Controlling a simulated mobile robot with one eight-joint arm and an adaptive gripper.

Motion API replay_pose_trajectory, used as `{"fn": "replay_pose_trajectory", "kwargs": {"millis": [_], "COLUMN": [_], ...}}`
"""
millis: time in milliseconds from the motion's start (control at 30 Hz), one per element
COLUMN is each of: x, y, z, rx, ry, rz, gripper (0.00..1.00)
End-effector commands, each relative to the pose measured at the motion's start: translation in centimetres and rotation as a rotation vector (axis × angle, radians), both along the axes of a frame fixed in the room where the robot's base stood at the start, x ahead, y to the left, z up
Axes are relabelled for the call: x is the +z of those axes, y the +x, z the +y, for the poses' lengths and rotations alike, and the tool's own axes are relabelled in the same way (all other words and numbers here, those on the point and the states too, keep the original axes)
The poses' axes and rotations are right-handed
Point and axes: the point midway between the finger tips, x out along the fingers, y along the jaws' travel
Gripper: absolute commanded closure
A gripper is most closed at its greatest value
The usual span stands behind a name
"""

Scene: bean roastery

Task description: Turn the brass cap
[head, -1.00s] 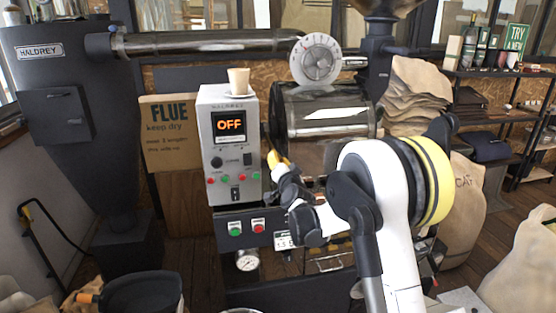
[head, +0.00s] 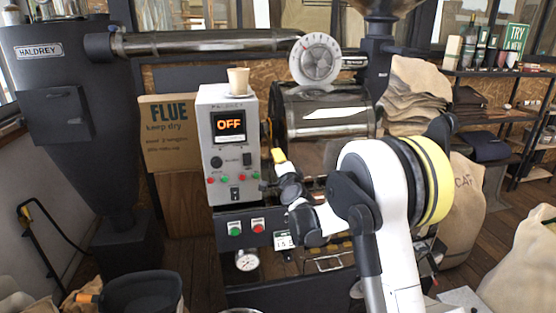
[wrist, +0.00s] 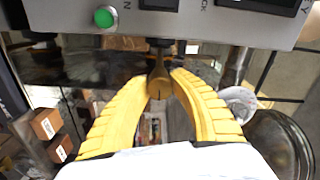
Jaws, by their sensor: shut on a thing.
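A small brass-coloured cap (wrist: 158,84) sits between the yellow fingertips of my gripper (wrist: 160,92) in the wrist view. A dark stem above it meets the lower edge of the grey control box (wrist: 225,22). My gripper is shut on the cap, one finger on each side. In the head view my gripper (head: 279,156) is just right of the control box (head: 229,145). Only a bit of yellow finger shows there, and I cannot make out the cap in its grip. The box display reads OFF.
A paper cup (head: 238,80) stands on top of the control box. The shiny roaster drum (head: 328,115) and a round dial (head: 316,60) are behind and right of my gripper. A lower panel with buttons and a gauge (head: 247,260) lies below.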

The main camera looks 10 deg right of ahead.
Motion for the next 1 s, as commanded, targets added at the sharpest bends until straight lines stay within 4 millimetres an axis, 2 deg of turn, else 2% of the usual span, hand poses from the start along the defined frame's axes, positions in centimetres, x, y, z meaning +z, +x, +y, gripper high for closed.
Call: {"fn": "replay_pose_trajectory", "kwargs": {"millis": [367,400,467,833,1000], "x": [0.1,0.1,0.1,0.0,0.1], "y": [0.0,0.0,0.0,-0.4,-3.0], "z": [0.0,0.0,0.0,0.0,0.0], "rx": [-0.001,-0.001,-0.001,0.000,0.000], "ry": [0.004,0.004,0.004,0.004,0.005], "rz": [0.000,0.000,0.000,0.000,0.000], "gripper": [1.00,0.67,0.50,0.50,0.50]}}
